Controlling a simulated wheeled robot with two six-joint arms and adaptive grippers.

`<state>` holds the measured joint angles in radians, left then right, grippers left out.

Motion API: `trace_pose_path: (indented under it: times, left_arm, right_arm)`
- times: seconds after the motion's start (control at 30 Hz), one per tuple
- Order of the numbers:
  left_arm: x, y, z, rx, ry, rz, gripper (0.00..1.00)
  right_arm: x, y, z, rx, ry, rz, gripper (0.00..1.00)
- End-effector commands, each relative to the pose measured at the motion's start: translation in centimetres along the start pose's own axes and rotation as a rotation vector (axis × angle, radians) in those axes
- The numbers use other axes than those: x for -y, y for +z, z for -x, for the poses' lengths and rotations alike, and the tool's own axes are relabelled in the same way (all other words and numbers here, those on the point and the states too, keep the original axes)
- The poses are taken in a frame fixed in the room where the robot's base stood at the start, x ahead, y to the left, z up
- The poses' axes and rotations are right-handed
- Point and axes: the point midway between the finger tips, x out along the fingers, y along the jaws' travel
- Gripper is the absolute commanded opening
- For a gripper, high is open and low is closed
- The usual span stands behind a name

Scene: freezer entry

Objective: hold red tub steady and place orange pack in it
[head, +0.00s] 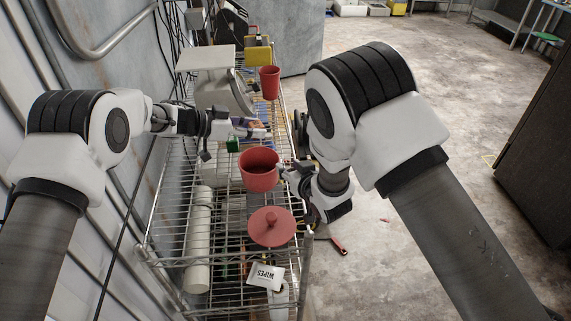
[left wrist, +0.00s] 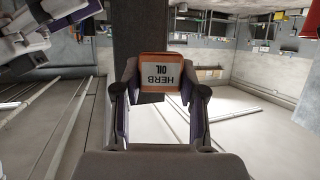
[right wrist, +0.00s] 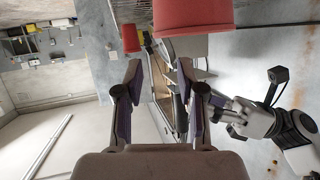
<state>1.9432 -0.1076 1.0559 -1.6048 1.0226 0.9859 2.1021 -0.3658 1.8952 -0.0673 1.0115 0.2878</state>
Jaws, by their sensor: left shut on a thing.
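The red tub (head: 258,180) stands open and upright on the wire shelf in the head view. Its lower part also shows at the top of the right wrist view (right wrist: 195,16). My left gripper (head: 262,132) is just behind and above the tub, shut on the orange pack (left wrist: 160,70). The pack has a white label reading HERB OIL and sits between both fingers in the left wrist view. In the head view the pack is hard to make out. My right gripper (right wrist: 159,66) is open and empty, with the tub just ahead of its fingertips; it is at the tub's right side.
A red lid (head: 271,227) with a knob lies in front of the tub. A wipes packet (head: 265,276) is nearer. A smaller red cup (head: 269,82), a green box (head: 232,145) and a scale (head: 212,60) stand farther back. White rolls (head: 198,240) lie at left.

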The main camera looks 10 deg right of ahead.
Motion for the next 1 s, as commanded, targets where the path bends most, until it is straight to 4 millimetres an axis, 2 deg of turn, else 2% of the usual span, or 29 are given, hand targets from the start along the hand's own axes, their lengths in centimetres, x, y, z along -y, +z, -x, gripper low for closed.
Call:
trace_pose_path:
  times: [0.3, 0.5, 0.63, 0.87, 0.97, 1.0]
  left_arm:
    - [0.0, 0.0, 0.0, 0.0, 0.0, 0.0, 0.07]
    - [0.0, 0.0, 0.0, 0.0, 0.0, 0.0, 0.07]
    - [0.0, 0.0, 0.0, 0.0, 0.0, 0.0, 0.07]
    - [0.0, 0.0, 0.0, 0.0, 0.0, 0.0, 0.07]
    - [0.0, 0.0, 0.0, 0.0, 0.0, 0.0, 0.07]
    - [0.0, 0.0, 0.0, 0.0, 0.0, 0.0, 0.07]
  right_arm:
    - [-0.1, 0.2, -6.7, 0.001, 0.001, -0.002, 0.39]
    - [-0.1, 0.3, -10.2, 0.003, 0.002, -0.002, 0.39]
    - [-0.2, 0.2, -11.0, 0.004, 0.003, -0.001, 0.39]
    - [-0.2, 0.2, -11.1, 0.005, 0.003, -0.001, 0.39]
    - [-0.2, 0.2, -11.1, 0.005, 0.003, -0.001, 0.07]
    - [-0.2, 0.2, -11.1, 0.005, 0.003, -0.001, 0.0]
